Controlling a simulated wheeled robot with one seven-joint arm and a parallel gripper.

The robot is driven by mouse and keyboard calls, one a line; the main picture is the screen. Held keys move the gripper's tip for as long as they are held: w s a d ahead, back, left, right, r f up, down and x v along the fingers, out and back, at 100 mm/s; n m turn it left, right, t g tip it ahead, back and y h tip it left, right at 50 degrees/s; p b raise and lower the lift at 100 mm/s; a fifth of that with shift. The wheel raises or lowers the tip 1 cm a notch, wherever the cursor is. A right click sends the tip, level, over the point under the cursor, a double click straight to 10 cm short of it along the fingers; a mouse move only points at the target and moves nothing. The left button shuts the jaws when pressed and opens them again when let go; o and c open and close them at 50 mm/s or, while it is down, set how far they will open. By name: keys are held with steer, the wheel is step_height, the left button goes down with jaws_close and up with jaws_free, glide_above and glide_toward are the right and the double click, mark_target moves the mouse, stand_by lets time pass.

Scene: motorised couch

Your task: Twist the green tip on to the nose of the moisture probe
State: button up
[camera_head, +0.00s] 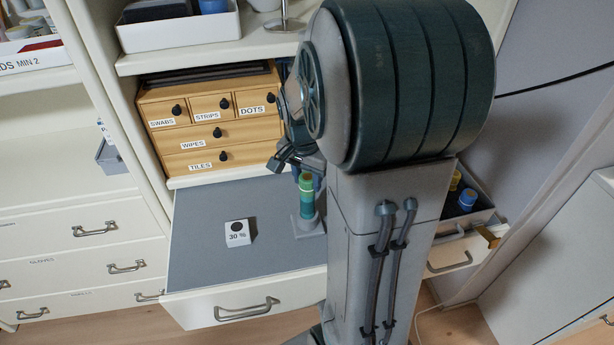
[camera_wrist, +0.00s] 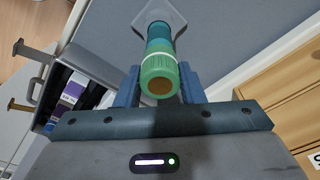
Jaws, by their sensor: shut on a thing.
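The moisture probe (camera_head: 307,206) is a teal-green cylinder standing upright in a pale grey holder (camera_head: 307,227) on the grey surface of the pulled-out drawer. The light green tip (camera_head: 306,182) sits at its upper end, in line with it; I cannot tell whether any gap or thread shows between them. In the wrist view the green tip (camera_wrist: 159,74) has a brownish round end facing the camera, with the teal probe body (camera_wrist: 159,42) behind it. My gripper (camera_wrist: 160,84) has one blue finger on each side and is shut on the green tip. My arm partly hides the gripper in the head view.
A white block marked 30 % (camera_head: 237,233) stands left of the holder on the open drawer (camera_head: 205,262). A wooden drawer box (camera_head: 200,135) stands behind. An open bin with blue and yellow-capped jars (camera_head: 466,200) lies right of my arm. The drawer surface's left part is clear.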

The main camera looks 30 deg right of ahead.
mark_target(301, 180)
steer(key=shift+m, duration=1.7)
steer(key=shift+g, duration=0.3)
steer(key=o, duration=0.6)
steer(key=shift+m, duration=0.6)
steer(key=o, duration=0.5)
steer(key=shift+r, duration=0.1)
step_height(301, 180, up, 14)
steer(key=a+p, duration=0.1)
steer(key=shift+a+f, duration=0.25)
steer(key=shift+a, duration=0.05)
steer(key=shift+s, duration=0.1)
